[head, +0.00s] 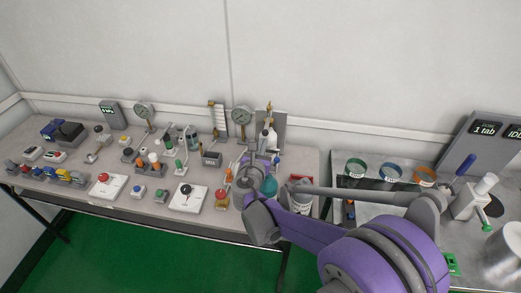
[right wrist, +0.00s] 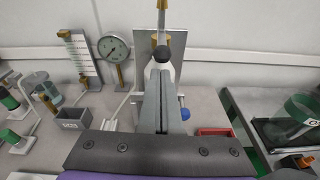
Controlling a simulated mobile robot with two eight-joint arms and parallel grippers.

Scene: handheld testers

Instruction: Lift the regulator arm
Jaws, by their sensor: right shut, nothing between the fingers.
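A brass-topped fitting with a white body (head: 268,133) stands against a grey backplate (head: 281,127) at the back right of the long bench. It looks like the regulator. In the right wrist view the brass stem (right wrist: 162,18) rises above a black rounded knob (right wrist: 162,53), straight beyond my fingertips. My right gripper (right wrist: 161,76) is shut and empty, its tips just below the knob in the picture; whether they touch it I cannot tell. In the head view my purple right arm hides part of this spot. My left gripper is not in view.
A round gauge (right wrist: 115,48) and a scale board (right wrist: 79,58) stand left of the backplate. A small grey box (right wrist: 71,118) and a red tray (right wrist: 215,131) flank my gripper. Several buttons and switches, including a red button (head: 103,178), fill the bench's left.

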